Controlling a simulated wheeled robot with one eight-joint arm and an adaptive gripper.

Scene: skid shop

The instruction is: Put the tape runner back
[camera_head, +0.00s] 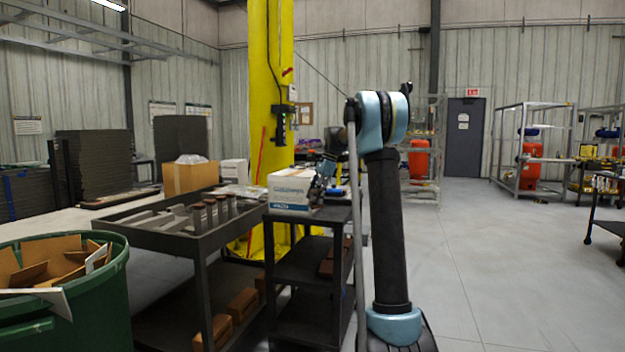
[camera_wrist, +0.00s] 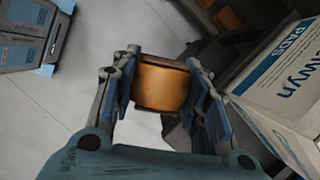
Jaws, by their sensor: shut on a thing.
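My gripper (camera_wrist: 160,88) is shut on an orange-brown, rounded block with darker edges, which I take for the tape runner (camera_wrist: 162,86). It sits between the two fingers in the wrist view, with floor and dark cart parts behind it. In the head view my gripper (camera_head: 320,188) is beside the right end of a white box (camera_head: 289,190) on the small black cart (camera_head: 305,217). The tape runner cannot be made out there. The white box with blue print also shows close on the right in the wrist view (camera_wrist: 285,90).
A larger dark cart (camera_head: 200,246) with several brown cylinders stands to the left. A green bin (camera_head: 110,290) full of cardboard is at the front left. A yellow column (camera_head: 270,90) rises behind the carts. The floor on the right (camera_head: 520,270) is mostly clear.

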